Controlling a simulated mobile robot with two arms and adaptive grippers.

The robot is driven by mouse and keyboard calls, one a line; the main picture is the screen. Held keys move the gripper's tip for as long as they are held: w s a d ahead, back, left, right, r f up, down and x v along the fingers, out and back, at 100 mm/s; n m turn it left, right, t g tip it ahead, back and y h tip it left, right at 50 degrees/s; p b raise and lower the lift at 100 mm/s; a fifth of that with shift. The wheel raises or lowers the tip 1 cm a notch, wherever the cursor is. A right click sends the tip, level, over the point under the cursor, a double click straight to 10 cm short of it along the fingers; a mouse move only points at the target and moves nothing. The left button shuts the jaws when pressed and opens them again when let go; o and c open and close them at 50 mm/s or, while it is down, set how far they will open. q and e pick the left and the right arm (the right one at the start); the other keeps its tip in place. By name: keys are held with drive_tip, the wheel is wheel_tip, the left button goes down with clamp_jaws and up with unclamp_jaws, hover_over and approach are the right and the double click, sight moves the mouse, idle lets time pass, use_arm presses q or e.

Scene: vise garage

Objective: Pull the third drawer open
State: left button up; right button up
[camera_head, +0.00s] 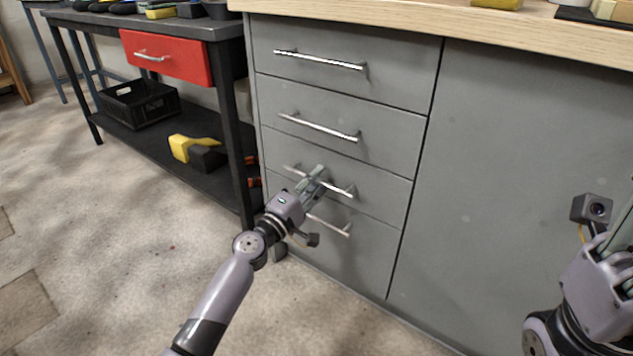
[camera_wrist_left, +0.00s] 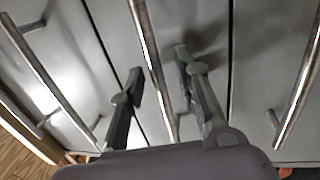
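The grey cabinet has a column of stacked drawers with bar handles. The third drawer (camera_head: 375,191) from the top looks shut, its front level with the others. My left gripper (camera_head: 317,176) is at its handle (camera_head: 340,190) and hides part of the bar. In the left wrist view my left gripper (camera_wrist_left: 160,75) is open. Its two fingers are apart, on either side of the third handle (camera_wrist_left: 147,45), with visible gaps between bar and fingers. My right gripper (camera_head: 625,250) is at the right edge, cut off by the frame; its fingers are not clear.
The handles of the second drawer (camera_head: 318,127) and the fourth drawer (camera_head: 343,229) are close above and below. A dark workbench (camera_head: 232,130) with a red drawer (camera_head: 165,57) stands to the left. The concrete floor (camera_head: 120,240) in front is clear.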

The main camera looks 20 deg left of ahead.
use_arm(q)
clamp_jaws()
idle(0.3)
idle(0.6)
